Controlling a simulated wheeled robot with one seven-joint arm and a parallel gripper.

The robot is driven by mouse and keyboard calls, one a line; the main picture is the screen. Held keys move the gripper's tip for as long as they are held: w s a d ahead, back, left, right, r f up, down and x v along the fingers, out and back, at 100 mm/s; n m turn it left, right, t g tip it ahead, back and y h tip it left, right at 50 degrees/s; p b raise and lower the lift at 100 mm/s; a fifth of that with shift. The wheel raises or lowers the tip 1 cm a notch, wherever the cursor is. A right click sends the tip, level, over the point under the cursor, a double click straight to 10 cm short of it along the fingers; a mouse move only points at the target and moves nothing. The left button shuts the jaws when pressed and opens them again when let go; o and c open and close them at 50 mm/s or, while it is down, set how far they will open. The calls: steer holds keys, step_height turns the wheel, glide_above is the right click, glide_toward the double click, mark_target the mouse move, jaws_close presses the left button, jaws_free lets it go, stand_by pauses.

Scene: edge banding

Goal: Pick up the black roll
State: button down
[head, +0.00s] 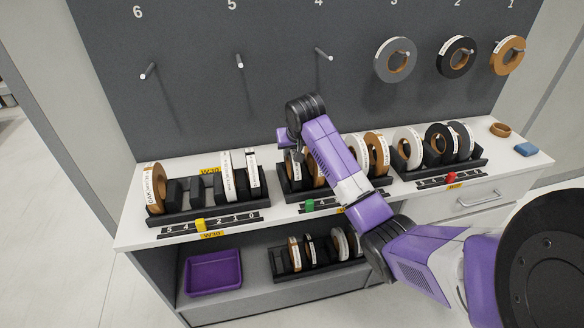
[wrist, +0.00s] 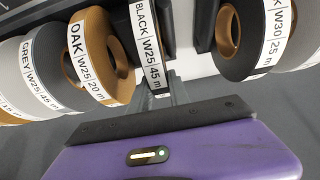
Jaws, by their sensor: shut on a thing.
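The black roll, labelled BLACK W25 45 m (wrist: 148,42), stands edge-on in the wrist view. My gripper (wrist: 172,92) is shut on it at its near lower edge. In the head view my gripper (head: 290,150) is over the left end of the middle rack (head: 290,190), where the held roll is mostly hidden by the gripper and arm. I cannot tell whether the roll is clear of its slot. An oak roll labelled W25 (wrist: 98,55) stands just left of it, and a roll labelled W30 (wrist: 255,40) stands to the right, apart from it.
The left rack (head: 205,212) holds an oak roll and light-labelled rolls with empty slots between. The right rack (head: 440,170) holds white and dark rolls. Pegs on the back board carry rolls at right; the left pegs are bare. A purple tray (head: 213,290) sits on the lower shelf.

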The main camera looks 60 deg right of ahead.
steer(key=shift+r, duration=0.15)
step_height(320, 180, up, 20)
steer(key=b, duration=0.2)
stand_by(0.6)
stand_by(0.5)
